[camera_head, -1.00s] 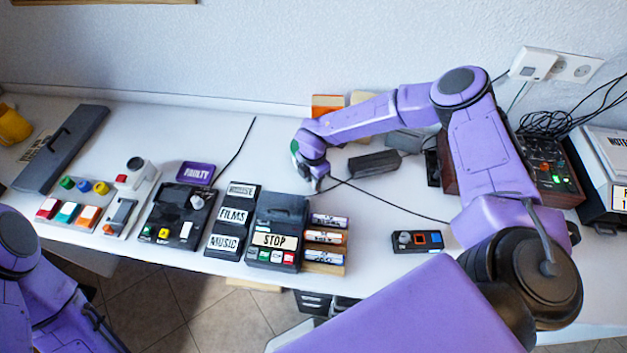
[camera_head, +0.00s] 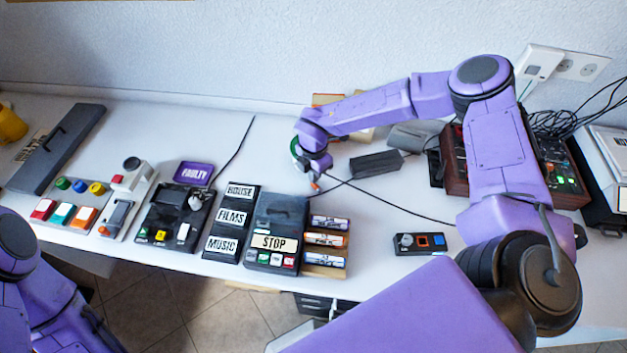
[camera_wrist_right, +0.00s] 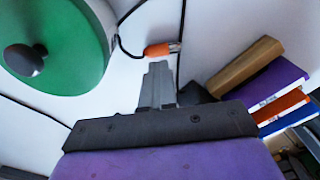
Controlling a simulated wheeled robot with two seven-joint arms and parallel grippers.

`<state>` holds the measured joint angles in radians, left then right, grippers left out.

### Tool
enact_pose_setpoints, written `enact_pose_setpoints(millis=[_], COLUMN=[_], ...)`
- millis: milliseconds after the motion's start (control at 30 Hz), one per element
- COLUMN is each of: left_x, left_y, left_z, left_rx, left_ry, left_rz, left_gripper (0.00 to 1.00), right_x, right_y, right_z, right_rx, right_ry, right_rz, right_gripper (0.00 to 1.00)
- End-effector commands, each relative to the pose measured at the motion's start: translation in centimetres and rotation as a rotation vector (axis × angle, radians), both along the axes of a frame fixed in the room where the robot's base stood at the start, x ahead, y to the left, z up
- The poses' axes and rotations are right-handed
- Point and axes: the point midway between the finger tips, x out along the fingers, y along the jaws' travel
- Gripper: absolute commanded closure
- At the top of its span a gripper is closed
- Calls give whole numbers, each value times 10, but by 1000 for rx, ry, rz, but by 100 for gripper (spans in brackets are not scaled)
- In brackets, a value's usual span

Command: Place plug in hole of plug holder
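The plug (camera_wrist_right: 158,49) is orange with a metal tip and has a black cable. In the right wrist view it lies just past my right gripper's fingertips (camera_wrist_right: 158,66), with no clear grip on it. In the head view a small orange spot, likely the plug (camera_head: 315,186), shows under my right gripper (camera_head: 316,178). The gripper points down over the white table behind the black panels. Its fingers overlap in the wrist view, so their gap is hidden. I cannot make out the plug holder or its hole. My left arm shows at the lower left; its gripper is out of frame.
A green disc with a black knob (camera_wrist_right: 60,45) is close beside the right gripper. A black box (camera_head: 376,163) and loose cables lie to its right. The table around the small switch box (camera_head: 421,243) is clear.

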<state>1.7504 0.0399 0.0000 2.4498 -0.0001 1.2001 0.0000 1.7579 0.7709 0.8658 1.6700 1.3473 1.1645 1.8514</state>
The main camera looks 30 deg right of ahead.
Motion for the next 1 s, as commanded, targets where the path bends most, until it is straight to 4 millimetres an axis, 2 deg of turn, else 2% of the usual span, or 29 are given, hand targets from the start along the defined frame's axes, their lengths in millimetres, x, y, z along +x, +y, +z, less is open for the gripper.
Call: enact_pose_setpoints(millis=[33, 167, 300, 500, 667, 933, 967, 1000], left_x=[0, 0, -1, 0, 0, 0, 0, 0], left_y=[0, 0, 0, 0, 0, 0, 0, 0], left_z=[-8, -19, -32, -41, -43, -43, -43, -43], left_rx=[0, -1, -1, -1, -1, -1, -1, -1], left_ry=[0, 1, 1, 1, 1, 1, 1, 1], left_rz=[0, 0, 0, 0, 0, 0, 0, 0], left_gripper=[44, 44, 44, 44, 44, 44, 44, 44], right_x=[-10, -36, -73, -107, -118, -120, -120, -120], right_y=[5, 17, 32, 48, 52, 53, 53, 53], right_z=[10, 46, 63, 83, 90, 91, 91, 91], right_rx=[4, 4, 4, 3, 2, 2, 2, 2], right_ry=[-2, -5, -4, -2, -2, -1, -1, -1], right_rz=[4, 3, 4, 2, 0, 0, 0, 0], right_gripper=[100, 100, 100, 100, 100, 100, 93, 80])
